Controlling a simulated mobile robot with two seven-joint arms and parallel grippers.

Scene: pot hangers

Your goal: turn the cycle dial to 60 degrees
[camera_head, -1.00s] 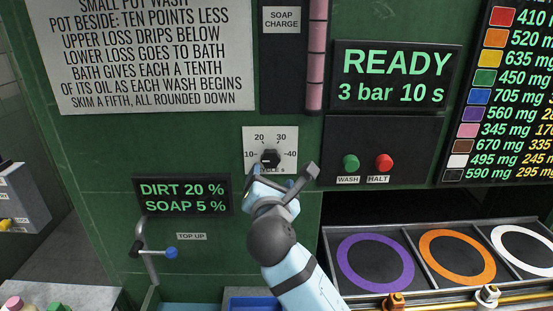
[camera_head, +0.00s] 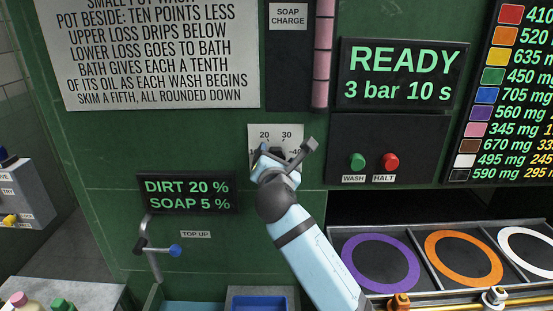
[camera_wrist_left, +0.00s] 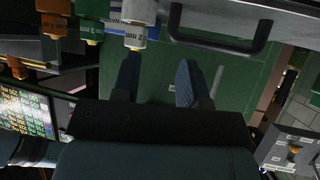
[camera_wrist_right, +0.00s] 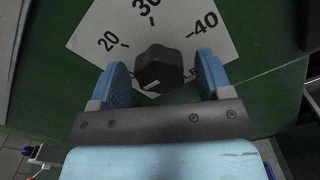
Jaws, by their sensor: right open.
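The cycle dial is a black knob (camera_wrist_right: 158,68) on a white plate (camera_head: 275,130) marked 10, 20, 30 and 40. In the right wrist view, a short pale line shows on the knob's lower side; 20, 30 and 40 are readable. My right gripper (camera_wrist_right: 165,78) is open, with one blue finger on each side of the knob and a gap on both sides. In the head view, my right gripper (camera_head: 286,155) covers most of the knob. My left gripper (camera_wrist_left: 157,80) is open and empty, away from the dial; it is out of the head view.
A green wash button (camera_head: 357,161) and red halt button (camera_head: 390,162) sit right of the dial. A display (camera_head: 187,191) reads dirt 20 %, soap 5 %. Below it is a blue-tipped top-up lever (camera_head: 158,248). A tray with coloured rings (camera_head: 345,262) stands lower right.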

